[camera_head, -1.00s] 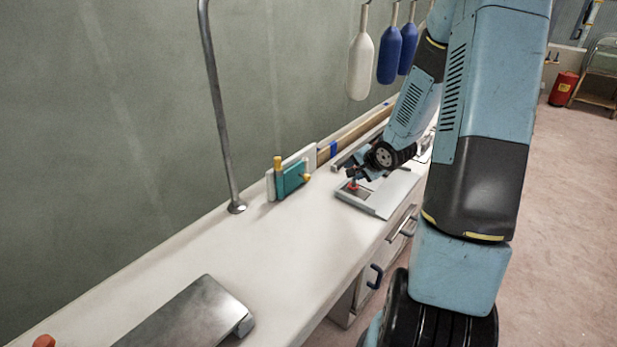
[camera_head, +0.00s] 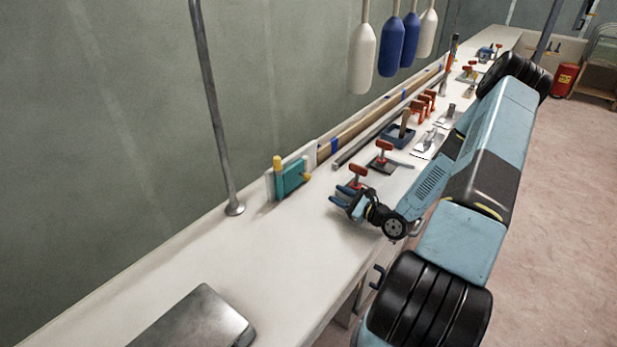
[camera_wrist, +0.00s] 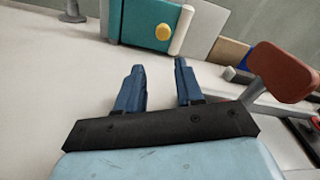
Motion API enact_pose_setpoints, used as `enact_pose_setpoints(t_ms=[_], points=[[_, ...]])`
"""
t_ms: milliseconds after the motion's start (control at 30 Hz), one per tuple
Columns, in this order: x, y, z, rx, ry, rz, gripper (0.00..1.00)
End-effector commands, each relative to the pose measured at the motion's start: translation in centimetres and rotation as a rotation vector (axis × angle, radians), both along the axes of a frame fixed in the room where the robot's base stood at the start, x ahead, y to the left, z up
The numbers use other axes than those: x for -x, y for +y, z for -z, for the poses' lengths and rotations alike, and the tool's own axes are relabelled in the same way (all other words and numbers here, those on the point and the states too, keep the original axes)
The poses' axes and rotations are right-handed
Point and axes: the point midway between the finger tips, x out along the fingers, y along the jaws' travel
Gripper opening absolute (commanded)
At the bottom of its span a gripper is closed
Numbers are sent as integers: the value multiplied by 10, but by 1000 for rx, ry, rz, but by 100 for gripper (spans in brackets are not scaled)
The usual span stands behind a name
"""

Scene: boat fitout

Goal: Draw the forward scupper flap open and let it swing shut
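A teal panel (camera_head: 291,178) with a yellow knob and a yellow upright peg stands against a white backing plate by the wall; it looks like the scupper flap, though nothing labels it. It appears closed against the plate. In the wrist view the teal panel (camera_wrist: 140,24) is at the top, with its round yellow knob (camera_wrist: 163,32) facing me. My gripper (camera_head: 340,196) is low over the counter, to the right of the panel and apart from it. In the wrist view my gripper (camera_wrist: 159,66) has its two blue fingers spread, empty, pointing towards the knob.
A red-handled fitting (camera_head: 357,176) stands close beside my gripper; its red handle (camera_wrist: 283,72) is at the wrist view's right. A metal post (camera_head: 215,110) rises left of the panel. A grey lid (camera_head: 192,322) lies at the front. The counter between them is clear.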

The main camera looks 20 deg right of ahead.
Motion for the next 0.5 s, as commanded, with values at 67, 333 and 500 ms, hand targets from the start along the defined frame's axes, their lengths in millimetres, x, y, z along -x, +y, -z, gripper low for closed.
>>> enact_pose_setpoints(t_ms=[67, 333, 500], points=[[2, -1, 1, -41, -1, 8, 37], [-8, 3, 0, -73, -5, 16, 37], [-30, 17, 0, -71, -6, 17, 37]])
